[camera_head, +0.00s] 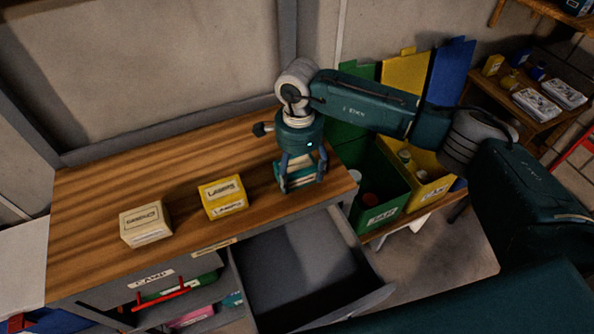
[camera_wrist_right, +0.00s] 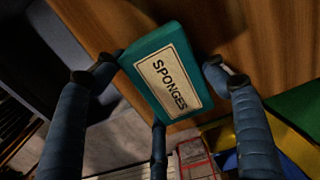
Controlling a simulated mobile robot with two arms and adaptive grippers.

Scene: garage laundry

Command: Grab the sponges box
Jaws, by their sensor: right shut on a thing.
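The sponges box (camera_wrist_right: 166,70) is teal with a cream label reading SPONGES, and it fills the middle of the right wrist view. In the head view the sponges box (camera_head: 297,171) is partly hidden behind my fingers, at the right end of the wooden counter. My right gripper (camera_head: 301,183) points down over it with the fingers shut around its sides. The right gripper's fingers (camera_wrist_right: 160,75) also show in the wrist view, one on either side of the box and a third below it. My left gripper is not in view.
A yellow lamps box (camera_head: 223,197) and a cream box (camera_head: 145,224) stand on the wooden counter (camera_head: 95,190) to the left. An open, empty-looking grey drawer (camera_head: 305,262) juts out below. Green (camera_head: 383,213) and yellow (camera_head: 432,193) bins stand to the right.

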